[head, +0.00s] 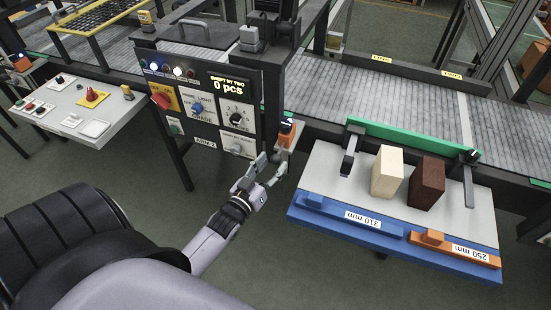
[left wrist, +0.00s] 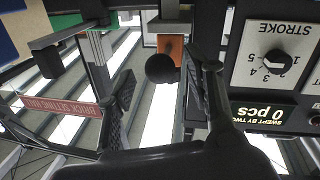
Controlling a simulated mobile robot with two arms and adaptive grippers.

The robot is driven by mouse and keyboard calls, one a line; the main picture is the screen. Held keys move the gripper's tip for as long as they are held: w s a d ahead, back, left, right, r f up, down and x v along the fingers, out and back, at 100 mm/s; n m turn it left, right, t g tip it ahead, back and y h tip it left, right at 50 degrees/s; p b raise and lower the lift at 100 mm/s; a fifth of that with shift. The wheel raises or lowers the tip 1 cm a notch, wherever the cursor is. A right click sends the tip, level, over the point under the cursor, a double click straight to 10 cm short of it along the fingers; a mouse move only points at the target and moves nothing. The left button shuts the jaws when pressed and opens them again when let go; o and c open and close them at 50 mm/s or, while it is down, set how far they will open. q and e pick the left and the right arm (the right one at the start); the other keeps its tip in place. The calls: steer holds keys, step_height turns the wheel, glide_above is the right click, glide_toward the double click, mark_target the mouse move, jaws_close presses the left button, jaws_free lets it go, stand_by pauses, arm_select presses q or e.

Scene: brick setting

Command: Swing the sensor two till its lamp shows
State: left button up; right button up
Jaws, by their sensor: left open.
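An orange sensor box (head: 286,137) with a dark top stands beside the control panel, at the conveyor's near side. I take it for sensor two, but I cannot read a label on it. In the left wrist view its orange part (left wrist: 171,48) shows with a black ball knob (left wrist: 160,69) in front. My left gripper (head: 271,162) is open just below the sensor. In the left wrist view the knob lies between the spread fingers of the gripper (left wrist: 160,84), with gaps on both sides. I cannot tell whether the sensor's lamp is lit. My right gripper is not in view.
The control panel (head: 202,88) is close to the left of my gripper and reads 0 pcs. At right, a table (head: 330,172) holds a cream brick (head: 387,171), a dark brick (head: 427,182) and blue and orange gauge bars. The conveyor (head: 400,100) runs behind.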

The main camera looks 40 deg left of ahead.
arm_select(q)
steer(key=s, duration=0.9)
steer(key=shift+d, duration=0.3)
steer(key=s+d+f+m+g, duration=0.1)
steer(key=s+d+f+g, duration=0.15)
steer(key=f, duration=0.65)
steer(key=s+d+f+g+h, duration=0.1)
steer(key=s+f+g, duration=0.25)
steer(key=f, duration=0.65)
steer(key=s+d+f+m+g, duration=0.15)
steer(key=s+f, duration=0.25)
steer(key=f, duration=0.5)
steer(key=s+d+f+m+g, duration=0.1)
steer(key=s+f+g, duration=0.3)
steer(key=s+f, duration=0.4)
steer(key=s+d+f+m+g, duration=0.2)
steer(key=s+f+g, duration=0.3)
steer(key=s, duration=0.9)
step_height(320, 180, down, 3)
steer(key=shift+s+d+r, duration=0.15)
steer(key=shift+d, duration=0.2)
